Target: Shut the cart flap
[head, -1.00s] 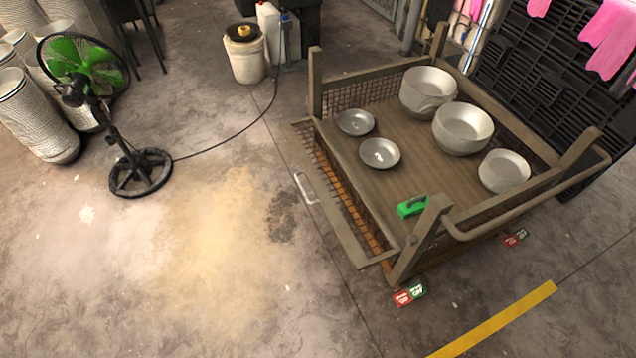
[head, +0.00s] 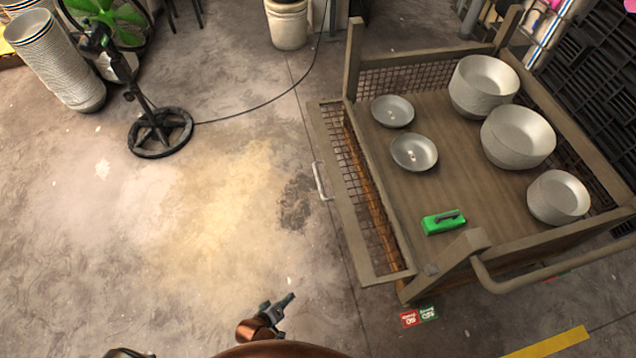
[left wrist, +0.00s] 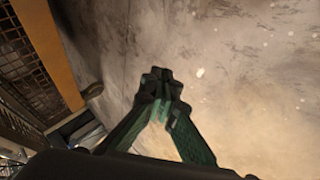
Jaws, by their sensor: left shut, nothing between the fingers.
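The cart (head: 425,180) is a brown frame with mesh sides and a wooden deck, at the right of the head view. Its flap (head: 352,220) is a mesh panel with a light metal handle (head: 321,182), folded outward and down on the cart's left side. My left gripper (head: 285,304) is at the bottom of the head view, shut and empty, over bare floor and apart from the flap. Its fingertips (left wrist: 160,85) meet in the left wrist view, with part of the cart's frame (left wrist: 48,50) at the left. My right gripper is not in view.
Several metal bowls (head: 484,85) and a green object (head: 443,222) sit on the cart deck. A green fan (head: 160,132) stands on the floor at the left, its black cable running toward a white bucket (head: 288,22). The floor left of the flap is clear.

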